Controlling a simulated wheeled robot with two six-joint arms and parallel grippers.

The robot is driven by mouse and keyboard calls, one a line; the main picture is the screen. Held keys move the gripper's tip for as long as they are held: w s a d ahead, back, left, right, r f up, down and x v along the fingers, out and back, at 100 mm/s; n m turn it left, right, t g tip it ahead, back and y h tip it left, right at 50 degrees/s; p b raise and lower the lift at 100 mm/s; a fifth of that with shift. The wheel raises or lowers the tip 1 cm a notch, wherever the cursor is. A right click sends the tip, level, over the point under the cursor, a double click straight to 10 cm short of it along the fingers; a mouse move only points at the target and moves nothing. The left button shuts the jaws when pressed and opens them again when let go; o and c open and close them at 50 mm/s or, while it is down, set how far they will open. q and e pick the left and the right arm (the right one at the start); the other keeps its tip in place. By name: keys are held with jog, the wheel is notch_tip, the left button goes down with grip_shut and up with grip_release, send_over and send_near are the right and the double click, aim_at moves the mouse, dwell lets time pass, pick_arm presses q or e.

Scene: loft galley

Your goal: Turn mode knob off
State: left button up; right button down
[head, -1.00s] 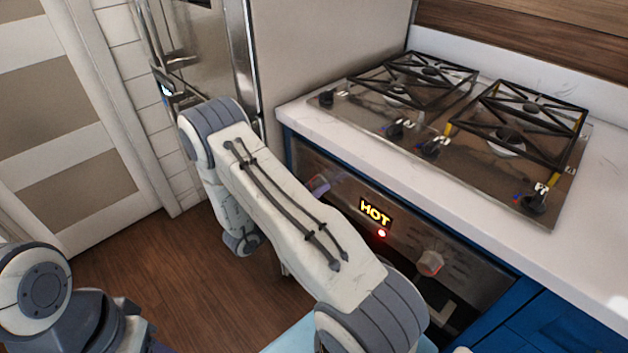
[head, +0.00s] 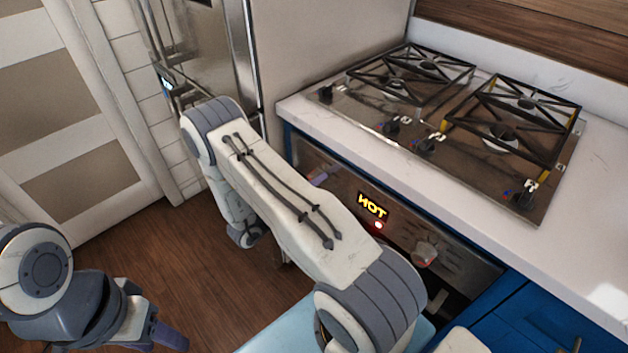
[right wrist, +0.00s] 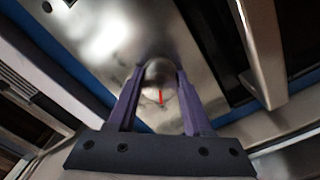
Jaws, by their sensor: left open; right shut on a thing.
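The oven's front panel (head: 345,195) carries a knob at its left end, mostly hidden behind my right arm in the head view. In the right wrist view, my right gripper (right wrist: 159,74) is shut on this round, pale metallic knob (right wrist: 158,77), with one purple finger on each side. A second knob (head: 425,253) sits at the panel's right end, clear of both grippers. My left gripper (head: 168,336) is low at the left, away from the oven, with a purple finger showing.
A lit display (head: 372,206) reading HOT and a red lamp (head: 378,225) sit between the knobs. A gas cooktop (head: 400,127) with black grates lies on the white counter (head: 480,203) above. A tall steel appliance (head: 215,60) stands left. The wooden floor (head: 170,250) is open.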

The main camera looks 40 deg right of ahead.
jog(key=shift+c, duration=1.6)
grip_release()
jog(key=a, duration=1)
jog(key=shift+s+a+b, duration=0.25)
jog(key=shift+s+b, duration=0.15)
jog(key=shift+b, duration=0.05)
jog(key=shift+w, duration=0.1)
